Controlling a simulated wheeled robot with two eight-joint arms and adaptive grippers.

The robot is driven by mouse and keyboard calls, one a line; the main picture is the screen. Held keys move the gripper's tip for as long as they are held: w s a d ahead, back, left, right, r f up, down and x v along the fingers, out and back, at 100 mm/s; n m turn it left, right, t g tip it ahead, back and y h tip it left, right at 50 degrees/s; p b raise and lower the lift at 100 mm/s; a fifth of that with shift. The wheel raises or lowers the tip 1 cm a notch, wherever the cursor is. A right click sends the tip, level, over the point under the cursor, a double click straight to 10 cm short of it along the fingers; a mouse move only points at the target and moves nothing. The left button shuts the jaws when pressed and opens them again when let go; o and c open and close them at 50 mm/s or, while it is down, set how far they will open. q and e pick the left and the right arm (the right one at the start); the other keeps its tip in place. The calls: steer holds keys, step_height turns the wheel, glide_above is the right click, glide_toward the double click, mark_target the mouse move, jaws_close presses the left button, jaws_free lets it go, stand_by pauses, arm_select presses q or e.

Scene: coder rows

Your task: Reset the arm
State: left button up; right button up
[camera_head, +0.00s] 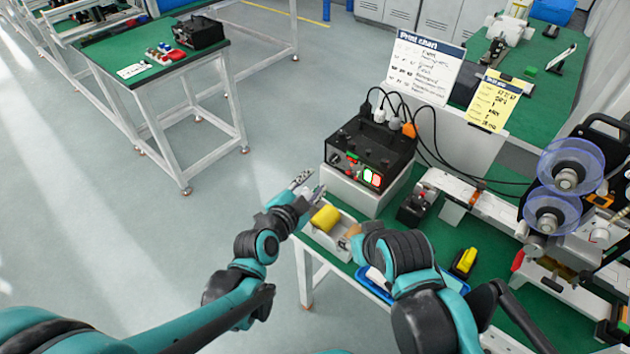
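My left gripper (309,186) reaches up from the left arm, at the left edge of the green workbench (488,268). Its two fingers look spread, with nothing seen between them. It is just left of the white box under the black control unit (370,150) and above an open white bin (326,240) holding a yellow roll (325,218). My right arm bends over the front of the bench, beside the bin and over a blue tray (374,285). Its wrist hides the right gripper, so its fingers do not show.
A label machine with clear blue reels (571,167) stands at the right. A small black-and-yellow item (464,262) lies on the bench. Cables run behind the control unit near the print chart (425,68) and yellow note (494,102). Open floor lies left, before another green table (125,72).

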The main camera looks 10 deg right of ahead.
stand_by(0.3)
arm_select(q)
steer(key=s+a+n+g+y, duration=0.1)
steer(key=s+a+n+y, duration=0.2)
steer(key=a, duration=0.6)
steer(key=s+a+f+n+g+y, duration=0.1)
steer(key=s+a+n+g+y, duration=0.1)
steer(key=s+a+n, duration=0.5)
steer(key=s+a+f+n+g+y, duration=0.1)
steer(key=s+a+n+y, duration=0.2)
steer(key=a, duration=0.9)
steer(key=s+n, duration=0.2)
steer(key=s, duration=0.1)
steer(key=shift+a+f+n+g+y, duration=0.15)
steer(key=shift+a+n+g+y, duration=0.15)
steer(key=shift+a+n+y, duration=0.1)
steer(key=shift+d, duration=0.1)
